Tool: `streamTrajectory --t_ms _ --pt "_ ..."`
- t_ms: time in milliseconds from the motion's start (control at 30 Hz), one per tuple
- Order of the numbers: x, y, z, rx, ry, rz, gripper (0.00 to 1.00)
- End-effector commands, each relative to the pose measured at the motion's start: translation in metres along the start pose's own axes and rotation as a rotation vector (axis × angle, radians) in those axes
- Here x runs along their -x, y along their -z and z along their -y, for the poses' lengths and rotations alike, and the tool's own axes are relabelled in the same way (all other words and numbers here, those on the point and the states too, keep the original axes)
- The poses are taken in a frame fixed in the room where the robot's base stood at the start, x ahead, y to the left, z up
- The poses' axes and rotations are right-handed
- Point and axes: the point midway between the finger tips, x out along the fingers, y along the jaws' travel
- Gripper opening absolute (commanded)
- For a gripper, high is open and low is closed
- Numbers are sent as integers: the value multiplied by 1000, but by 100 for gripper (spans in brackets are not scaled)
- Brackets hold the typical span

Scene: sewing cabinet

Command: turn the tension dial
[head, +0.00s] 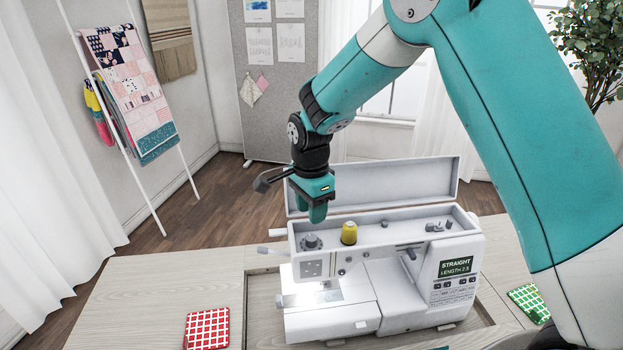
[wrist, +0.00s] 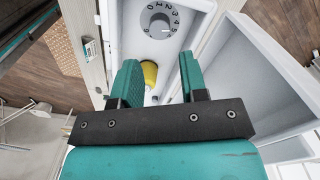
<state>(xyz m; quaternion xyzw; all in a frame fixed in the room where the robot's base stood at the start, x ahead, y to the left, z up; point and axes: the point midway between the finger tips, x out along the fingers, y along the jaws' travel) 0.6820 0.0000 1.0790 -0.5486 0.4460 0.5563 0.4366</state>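The tension dial is a grey round knob (head: 312,242) on the left of the white sewing machine's open top. In the wrist view the dial (wrist: 159,21) shows a ring of numbers and lies beyond my fingertips, near the top edge. My gripper (head: 317,214) hangs above the machine top, apart from the dial. In the wrist view my gripper (wrist: 158,68) has its two green fingers spread with nothing held between them. The yellow thread spool (wrist: 149,74) shows below and between the fingers, partly hidden by the left one.
The yellow spool (head: 349,234) stands close to the right of the dial. The raised lid (head: 400,182) stands behind the machine top. The machine (head: 340,318) sits in a cabinet recess. Red (head: 207,328) and green (head: 530,301) checked cloths lie on the tabletop.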

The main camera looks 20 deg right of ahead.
Motion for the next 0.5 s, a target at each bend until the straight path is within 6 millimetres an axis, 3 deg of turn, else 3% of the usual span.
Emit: streamTrajectory --t_ms 300,500 --pt "72 0 0 0 4 0 40" --pt "94 0 0 0 1 0 40"
